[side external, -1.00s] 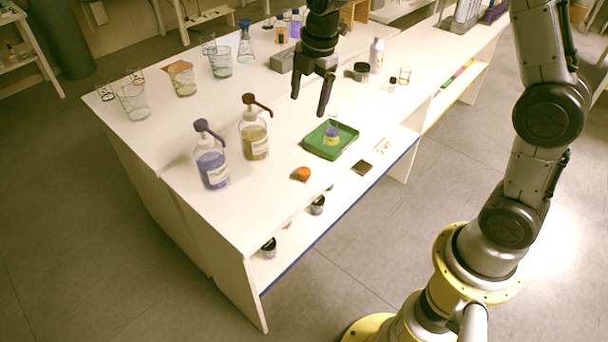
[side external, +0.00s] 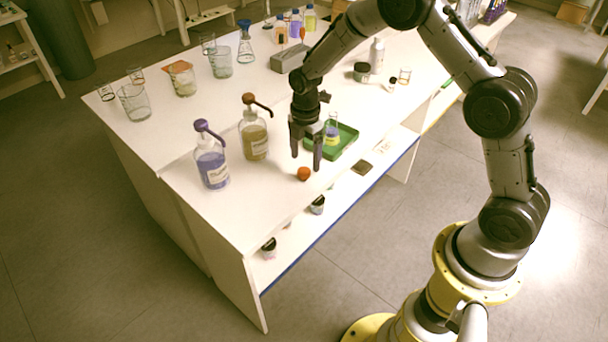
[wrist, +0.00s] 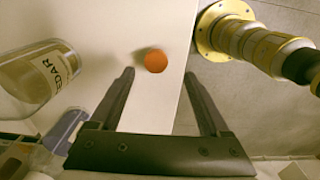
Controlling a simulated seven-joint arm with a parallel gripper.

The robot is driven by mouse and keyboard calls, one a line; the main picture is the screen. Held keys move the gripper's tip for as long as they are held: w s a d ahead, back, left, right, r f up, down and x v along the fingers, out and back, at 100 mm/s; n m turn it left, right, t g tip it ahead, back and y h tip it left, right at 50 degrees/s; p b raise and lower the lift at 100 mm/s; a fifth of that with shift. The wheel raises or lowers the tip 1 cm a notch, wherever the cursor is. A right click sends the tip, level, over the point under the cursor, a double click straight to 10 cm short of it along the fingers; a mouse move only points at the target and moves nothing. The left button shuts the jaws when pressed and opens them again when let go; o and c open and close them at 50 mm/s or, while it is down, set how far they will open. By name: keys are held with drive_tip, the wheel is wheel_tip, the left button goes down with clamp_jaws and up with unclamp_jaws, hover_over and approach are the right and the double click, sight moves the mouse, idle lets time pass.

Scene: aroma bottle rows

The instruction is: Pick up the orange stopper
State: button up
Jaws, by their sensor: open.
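The orange stopper (side external: 303,174) is small and round and stands on the white table near its front edge. It also shows in the wrist view (wrist: 156,61), beyond the fingertips and between their lines. My gripper (side external: 306,164) is open and empty, pointing down, with its fingertips just above and beside the stopper in the side view. In the wrist view the two fingers (wrist: 158,75) are spread wide, and nothing lies between them. I cannot tell the exact height of the fingertips over the table.
A purple pump bottle (side external: 212,165) and an amber pump bottle (side external: 253,137) stand left of my gripper. The amber one, labelled CEDAR, shows in the wrist view (wrist: 30,85). A green tray (side external: 345,141) holding a small jar is behind my gripper. The table's front edge is close.

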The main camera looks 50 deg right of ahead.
sight(304, 170)
drive_tip(key=shift+w+d+f, duration=0.1)
drive_tip(key=shift+w+f, duration=0.05)
drive_tip(key=shift+f, duration=1.2)
drive_tip(key=shift+w+f, duration=0.15)
drive_tip(key=shift+f, duration=1.15)
drive_tip(key=c, duration=1.2)
drive_tip(key=shift+r, duration=0.15)
